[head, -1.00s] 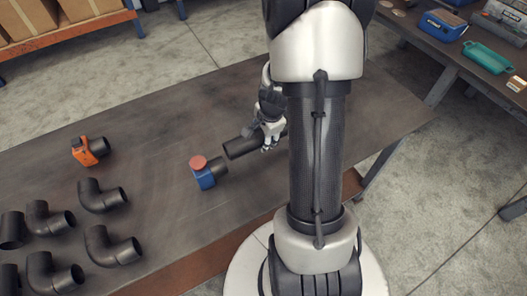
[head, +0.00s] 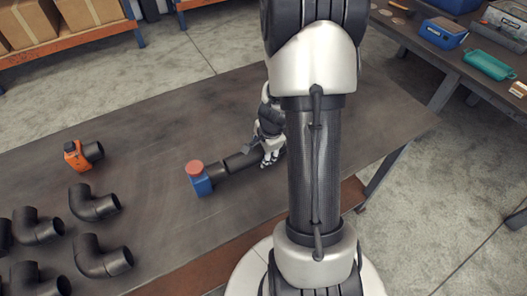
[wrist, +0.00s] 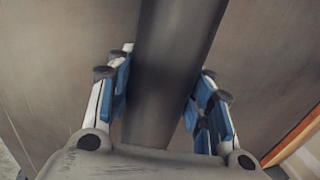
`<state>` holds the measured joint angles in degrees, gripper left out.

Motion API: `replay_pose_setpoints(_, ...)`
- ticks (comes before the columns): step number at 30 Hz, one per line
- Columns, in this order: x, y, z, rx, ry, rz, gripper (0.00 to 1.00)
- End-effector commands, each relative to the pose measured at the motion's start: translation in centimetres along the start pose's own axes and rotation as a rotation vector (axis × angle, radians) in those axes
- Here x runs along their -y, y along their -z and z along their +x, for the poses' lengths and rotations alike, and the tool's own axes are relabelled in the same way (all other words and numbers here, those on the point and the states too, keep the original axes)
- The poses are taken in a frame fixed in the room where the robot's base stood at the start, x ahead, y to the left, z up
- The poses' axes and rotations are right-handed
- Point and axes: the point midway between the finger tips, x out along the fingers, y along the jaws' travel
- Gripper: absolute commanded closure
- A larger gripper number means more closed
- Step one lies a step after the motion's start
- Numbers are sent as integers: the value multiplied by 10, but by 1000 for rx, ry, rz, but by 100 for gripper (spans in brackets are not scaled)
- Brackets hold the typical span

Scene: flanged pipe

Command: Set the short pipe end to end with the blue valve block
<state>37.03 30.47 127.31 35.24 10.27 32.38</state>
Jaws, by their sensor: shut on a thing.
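The blue valve block (head: 201,184) with a red round top stands on the dark table, its black pipe stub pointing right. The short pipe (head: 240,162) is black and lies roughly in line with that stub. Its left end is at or very near the stub's end; I cannot tell if they touch. My gripper (head: 269,155) is at the pipe's right part and shut on it. In the wrist view the pipe (wrist: 172,60) runs between the blue-padded fingers (wrist: 160,105). The pipe's right end is hidden behind my arm in the head view.
An orange valve block (head: 76,155) stands at the left of the table (head: 150,180). Several black elbow pipes (head: 95,203) lie at the lower left. The table behind the blue valve block is clear. A side bench (head: 455,62) with boxes is at the upper right.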

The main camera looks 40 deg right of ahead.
Motion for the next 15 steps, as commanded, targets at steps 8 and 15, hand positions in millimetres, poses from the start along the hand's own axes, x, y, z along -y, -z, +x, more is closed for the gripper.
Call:
replay_pose_setpoints(8, 0, 0, 0, 0, 0, 0, 36)
replay_pose_setpoints(15, 0, 0, 0, 0, 0, 0, 33)
